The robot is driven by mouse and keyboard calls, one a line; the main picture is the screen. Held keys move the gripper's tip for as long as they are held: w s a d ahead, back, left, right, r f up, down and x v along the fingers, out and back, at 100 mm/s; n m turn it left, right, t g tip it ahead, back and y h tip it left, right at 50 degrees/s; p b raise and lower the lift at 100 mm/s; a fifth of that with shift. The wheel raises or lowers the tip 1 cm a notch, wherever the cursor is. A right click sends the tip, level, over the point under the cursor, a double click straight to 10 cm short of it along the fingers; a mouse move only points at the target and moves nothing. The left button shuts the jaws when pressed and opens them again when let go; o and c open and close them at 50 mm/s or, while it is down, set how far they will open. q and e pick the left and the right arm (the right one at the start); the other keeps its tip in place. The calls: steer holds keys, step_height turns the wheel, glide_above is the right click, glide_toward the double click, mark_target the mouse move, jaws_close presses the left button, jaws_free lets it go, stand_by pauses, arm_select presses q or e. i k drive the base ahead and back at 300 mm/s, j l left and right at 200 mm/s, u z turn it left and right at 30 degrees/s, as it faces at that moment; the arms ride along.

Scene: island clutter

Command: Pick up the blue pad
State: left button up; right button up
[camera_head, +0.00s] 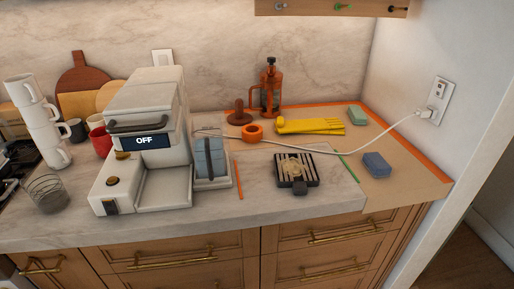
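A small blue pad (377,165) lies on the counter at the right, on a tan area next to an orange edge strip. It looks like a soft rectangular block and its top is clear. Neither of my grippers shows in the head view, so nothing is seen touching the pad.
A dark slatted tray (297,183) sits left of the pad. A green sponge (357,116) and yellow gloves (310,126) lie behind it. A white cable (350,152) runs to the wall outlet (436,101). A coffee machine (147,140) and stacked cups (42,125) stand at the left.

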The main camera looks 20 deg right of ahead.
mark_target(378, 167)
steer(key=i+l+z, duration=0.1)
steer(key=l, duration=0.25)
steer(key=i+l+z, duration=0.15)
steer(key=l, duration=0.2)
steer(key=l+z, duration=0.1)
steer(key=l, duration=0.25)
steer(key=i+l+z, duration=0.1)
steer(key=l, duration=0.2)
steer(key=i, duration=0.05)
